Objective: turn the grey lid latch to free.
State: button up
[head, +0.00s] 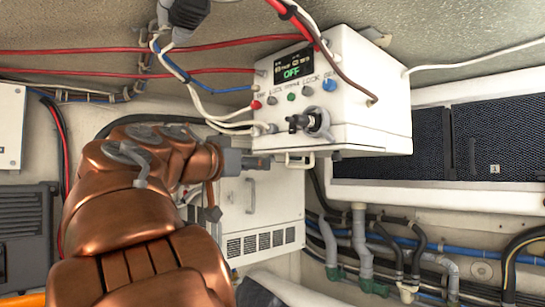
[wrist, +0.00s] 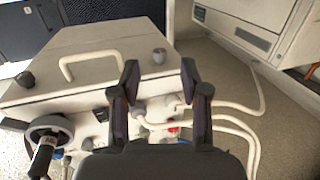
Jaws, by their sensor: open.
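A white box (head: 345,85) with a lit display reading OFF hangs under the ceiling in the head view. The wrist view shows its flat white face (wrist: 110,55) with a pale handle. A small grey knob (wrist: 160,55) on that face looks like the lid latch; a darker knob (wrist: 25,79) sits at the other side. Which way the latch is turned cannot be told. My gripper (wrist: 161,78) is open and empty, its fingers on either side of the knob in the picture, apparently short of it. In the head view my gripper (head: 258,163) is small beside the box's lower left edge.
A black lever on a grey ring (head: 318,123) sticks out from the box's front, also seen in the wrist view (wrist: 48,135). White cables (wrist: 235,125) loop close to my gripper. A white cabinet (head: 262,215) stands behind, with pipes (head: 360,240) at the lower right.

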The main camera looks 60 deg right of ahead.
aim_at(271, 158)
jog(key=d+p, duration=0.1)
jog(key=d, duration=0.4)
jog(key=d+p, duration=0.1)
jog(key=d, duration=0.2)
jog(key=shift+s+r+p, duration=0.1)
jog(key=shift+r+p, duration=0.2)
jog(key=shift+a, duration=0.1)
jog(key=shift+c, duration=0.4)
grip_shut()
jog(key=shift+s+d, duration=0.1)
jog(key=shift+d, duration=0.1)
jog(key=shift+a+m+g, duration=0.1)
jog(key=shift+m+g, duration=0.2)
